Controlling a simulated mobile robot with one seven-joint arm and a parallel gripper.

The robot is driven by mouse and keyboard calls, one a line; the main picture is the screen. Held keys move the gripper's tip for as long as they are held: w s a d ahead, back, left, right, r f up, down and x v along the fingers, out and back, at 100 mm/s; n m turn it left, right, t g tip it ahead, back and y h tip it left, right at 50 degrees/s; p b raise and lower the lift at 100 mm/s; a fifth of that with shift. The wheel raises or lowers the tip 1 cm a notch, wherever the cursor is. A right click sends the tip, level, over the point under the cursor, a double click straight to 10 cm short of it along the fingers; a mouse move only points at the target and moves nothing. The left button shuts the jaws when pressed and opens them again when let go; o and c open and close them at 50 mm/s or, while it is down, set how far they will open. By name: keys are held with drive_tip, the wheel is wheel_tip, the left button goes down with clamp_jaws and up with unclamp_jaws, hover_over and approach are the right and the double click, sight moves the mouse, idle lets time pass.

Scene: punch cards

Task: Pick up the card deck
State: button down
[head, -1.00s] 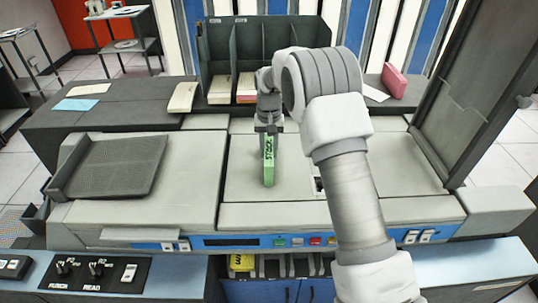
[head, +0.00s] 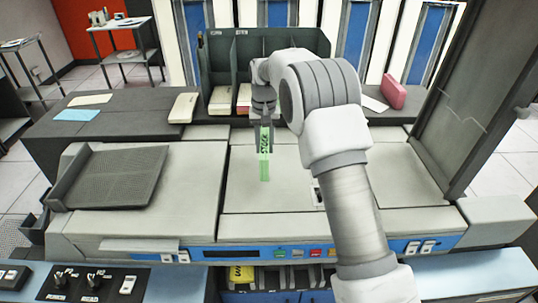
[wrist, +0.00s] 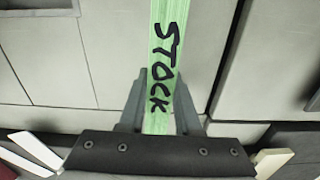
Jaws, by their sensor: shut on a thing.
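The card deck (head: 265,158) is a green block with "STOCK" written on its edge in black. It is upright over the grey top of the machine, near the middle of the head view. My gripper (head: 265,128) is shut on its upper part. In the wrist view the deck (wrist: 164,40) runs up between the two fingers of my gripper (wrist: 161,90), which press on both its sides. I cannot tell how far the deck's lower end is from the machine top.
The grey machine (head: 245,201) has a ribbed tray (head: 110,178) at left and an upright dark panel (head: 470,90) at right. Behind stands a dark divided rack (head: 285,45) with pale card decks.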

drive_tip(key=w+a+r+p, duration=0.6)
drive_tip(key=w+p, duration=0.1)
drive_tip(key=p, duration=0.5)
drive_tip(key=shift+a, duration=0.3)
drive_tip(key=shift+a+r+p, duration=0.1)
drive_tip(key=shift+p, duration=0.5)
drive_tip(key=shift+p, duration=0.3)
